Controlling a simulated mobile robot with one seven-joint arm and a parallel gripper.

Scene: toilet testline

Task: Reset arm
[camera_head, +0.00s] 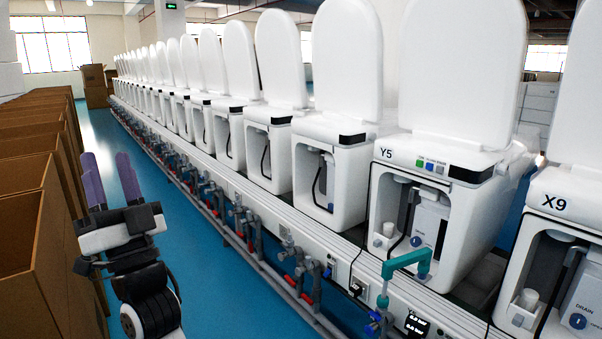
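My gripper (110,182) is at the left of the view, at the end of my black and white arm. Its two purple fingers point up in the picture and stand apart. The space between them is empty. It is over the blue aisle floor, close to the cardboard boxes on the left and apart from the toilet line on the right.
A row of white toilets with raised lids stands on a long bench; toilet Y5 (440,185) and toilet X9 (565,245) are nearest. A teal pipe (407,262) juts from the bench front. Open cardboard boxes (28,225) line the left. The blue floor (205,265) between is clear.

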